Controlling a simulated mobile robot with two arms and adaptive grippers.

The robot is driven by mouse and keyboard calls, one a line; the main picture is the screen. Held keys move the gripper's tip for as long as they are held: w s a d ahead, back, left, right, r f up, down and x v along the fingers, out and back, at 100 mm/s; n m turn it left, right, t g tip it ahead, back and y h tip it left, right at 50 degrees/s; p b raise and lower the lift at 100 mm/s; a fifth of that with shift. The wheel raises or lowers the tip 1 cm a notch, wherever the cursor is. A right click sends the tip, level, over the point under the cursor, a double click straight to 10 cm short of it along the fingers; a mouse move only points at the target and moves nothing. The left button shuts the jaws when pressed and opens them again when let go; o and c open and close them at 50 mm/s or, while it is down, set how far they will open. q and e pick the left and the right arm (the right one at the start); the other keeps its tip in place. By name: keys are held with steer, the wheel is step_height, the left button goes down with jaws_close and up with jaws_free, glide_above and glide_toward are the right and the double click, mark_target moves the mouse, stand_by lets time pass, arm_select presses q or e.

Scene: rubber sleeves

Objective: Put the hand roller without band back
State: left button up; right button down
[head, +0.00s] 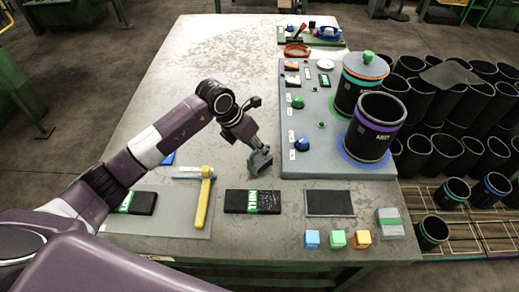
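A yellow-handled tool (203,203), which looks like a hand roller, lies on the grey mat (184,226) at the front left of the table. A pale bar (187,172) crosses near its far end; I cannot tell whether it is part of the tool. My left gripper (260,162) is low over the middle of the table, right of the tool and apart from it. The gripper is small and dark here, and its finger gap is not clear. I see nothing certain held in it. My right gripper is not in view.
A grey board (340,166) with two black sleeves (376,128) stands at the right. A black labelled pack (252,201), a dark pad (329,203) and small coloured blocks (337,239) line the front. My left arm covers part of the left side. The table's back left is clear.

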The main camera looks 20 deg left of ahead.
arm_select(q)
steer(key=b+v, duration=0.2)
steer(key=v, duration=0.9)
steer(key=shift+s+r, duration=0.1)
